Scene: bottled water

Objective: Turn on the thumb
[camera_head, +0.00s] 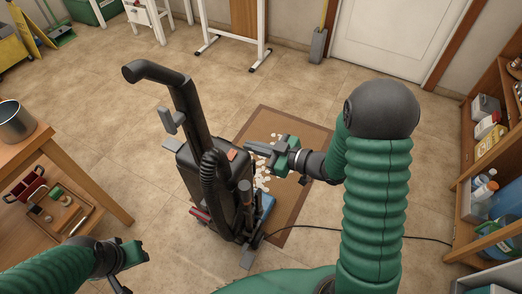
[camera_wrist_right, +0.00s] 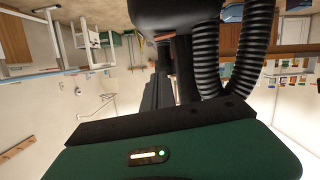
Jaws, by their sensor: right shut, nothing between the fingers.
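No thing that I can name as a thumb shows. A black upright vacuum cleaner (camera_head: 215,190) stands in the middle of the head view, with a tall curved handle, a ribbed hose and an orange-red button (camera_head: 231,155) on top of its body. My right gripper (camera_head: 250,147) is shut and empty, its fingertips just right of the button; I cannot tell whether they touch the vacuum. In the right wrist view a black ribbed hose (camera_wrist_right: 205,60) is close by. My left gripper (camera_head: 133,270) is at the lower left, apart from the vacuum; its jaw opening is unclear.
A brown mat (camera_head: 290,215) with pale scattered bits lies behind and right of the vacuum. A black cord (camera_head: 340,229) runs right across the floor. A wooden table (camera_head: 85,185) with a metal pot (camera_head: 15,122) is at left; a shelf (camera_head: 453,205) with bottles is at right.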

